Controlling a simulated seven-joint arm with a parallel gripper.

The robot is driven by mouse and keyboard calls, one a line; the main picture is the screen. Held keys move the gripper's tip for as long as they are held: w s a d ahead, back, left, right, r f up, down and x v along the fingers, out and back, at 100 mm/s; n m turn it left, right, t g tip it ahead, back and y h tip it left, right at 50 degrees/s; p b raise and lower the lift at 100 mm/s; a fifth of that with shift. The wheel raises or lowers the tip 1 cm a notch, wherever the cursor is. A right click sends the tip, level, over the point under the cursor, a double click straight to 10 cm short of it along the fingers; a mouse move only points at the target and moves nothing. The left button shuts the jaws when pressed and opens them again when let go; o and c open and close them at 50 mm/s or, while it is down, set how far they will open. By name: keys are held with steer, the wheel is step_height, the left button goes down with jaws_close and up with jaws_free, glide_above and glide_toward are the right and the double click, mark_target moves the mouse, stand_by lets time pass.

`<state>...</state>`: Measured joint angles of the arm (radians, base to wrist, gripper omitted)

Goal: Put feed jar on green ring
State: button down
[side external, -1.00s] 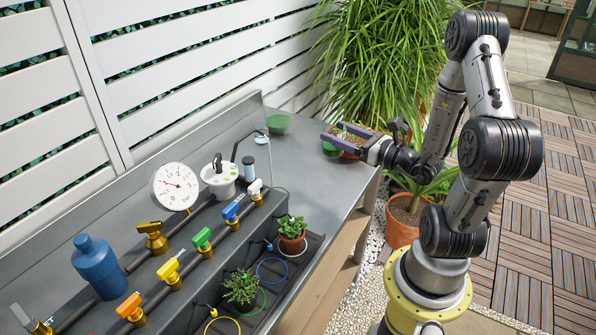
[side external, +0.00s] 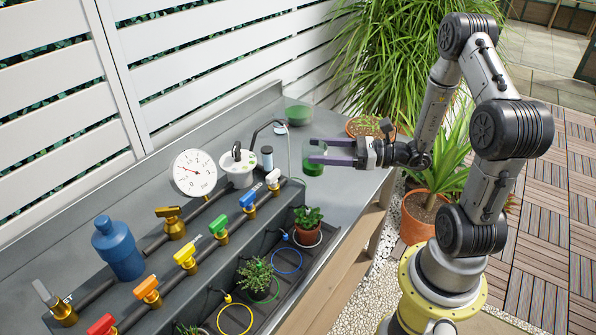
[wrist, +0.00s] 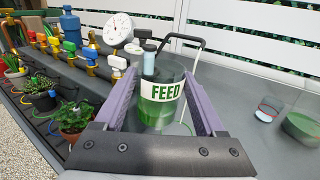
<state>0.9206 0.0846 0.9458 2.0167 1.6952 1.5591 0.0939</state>
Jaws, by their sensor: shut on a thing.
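The feed jar (side external: 315,160) is clear glass with green contents and a white FEED label. My gripper (side external: 312,151) is shut on it and holds it upright near the bench's right edge. In the wrist view the jar (wrist: 160,107) sits between the two purple fingers (wrist: 157,108). A thin green arc (wrist: 189,127), possibly part of a green ring on the bench, shows just right of the jar. In the side view a green ring (side external: 277,291) lies around the herb pot in the trough. The jar's height above the bench is hard to tell.
A tap (side external: 268,123) and a white pot (side external: 238,168) stand left of the jar. Coloured valves (side external: 220,227) line the bench. A potted plant (side external: 307,225) stands in front.

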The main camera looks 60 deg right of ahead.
steer(key=w+f, duration=0.2)
steer(key=w+d+f, duration=0.1)
steer(key=w+f, duration=0.1)
steer(key=w, duration=0.1)
steer(key=w+f, duration=0.2)
steer(key=f, duration=0.1)
steer(key=shift+w+d, duration=0.25)
steer(key=shift+d, duration=0.15)
steer(key=shift+w+f, duration=0.1)
steer(key=shift+f, duration=1.5)
steer(key=shift+f, duration=0.15)
jaws_free()
